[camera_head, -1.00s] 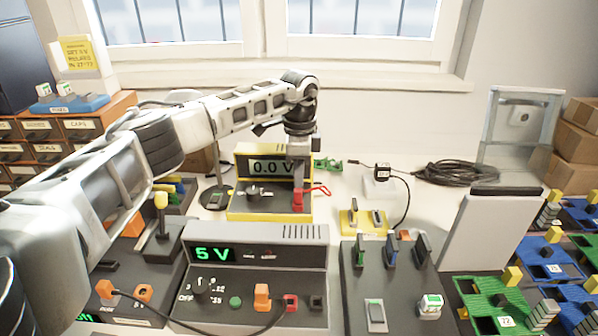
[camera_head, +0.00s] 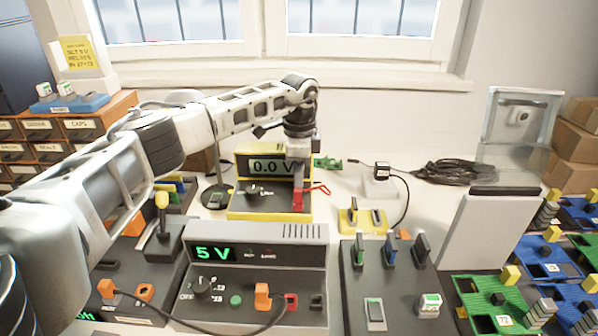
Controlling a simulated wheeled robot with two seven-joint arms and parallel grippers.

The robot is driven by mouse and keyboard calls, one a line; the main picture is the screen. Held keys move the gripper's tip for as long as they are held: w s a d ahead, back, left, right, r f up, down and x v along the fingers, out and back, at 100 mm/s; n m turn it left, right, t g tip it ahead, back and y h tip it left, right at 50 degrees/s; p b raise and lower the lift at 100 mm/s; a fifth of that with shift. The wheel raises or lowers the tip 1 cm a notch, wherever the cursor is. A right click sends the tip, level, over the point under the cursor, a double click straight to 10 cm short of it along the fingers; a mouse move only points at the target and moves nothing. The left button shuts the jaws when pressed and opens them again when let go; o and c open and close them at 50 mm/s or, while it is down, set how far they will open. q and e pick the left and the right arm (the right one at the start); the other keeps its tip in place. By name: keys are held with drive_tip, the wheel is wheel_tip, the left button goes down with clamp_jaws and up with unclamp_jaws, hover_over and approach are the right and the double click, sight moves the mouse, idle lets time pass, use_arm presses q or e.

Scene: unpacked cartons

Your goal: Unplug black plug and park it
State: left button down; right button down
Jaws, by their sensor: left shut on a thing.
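My left gripper (camera_head: 298,180) points down over the right side of the yellow meter (camera_head: 240,215), whose display reads 0.0 V. It is shut on a red plug (camera_head: 298,202) at the meter's front right. A thin red lead (camera_head: 320,188) loops off to the right. I cannot make out a black plug at the fingertips. A black box-shaped plug (camera_head: 382,170) with a black cable sits on a pale block (camera_head: 378,188) at the back, right of the gripper and apart from it. My right gripper is not in view.
A grey supply (camera_head: 255,258) showing 5 V stands in front of the meter. A dark switch panel (camera_head: 400,290) is to its right, with a small yellow block (camera_head: 347,224) behind. A coiled black cable (camera_head: 455,172) lies at the back. Green and blue boards fill the right.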

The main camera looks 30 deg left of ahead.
use_arm(q)
drive_tip(key=shift+f, duration=0.1)
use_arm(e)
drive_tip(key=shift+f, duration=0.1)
use_arm(q)
drive_tip(key=c, duration=1.3)
unclamp_jaws()
drive_tip(key=shift+r, duration=0.9)
wheel_tip(320, 180, up, 14)
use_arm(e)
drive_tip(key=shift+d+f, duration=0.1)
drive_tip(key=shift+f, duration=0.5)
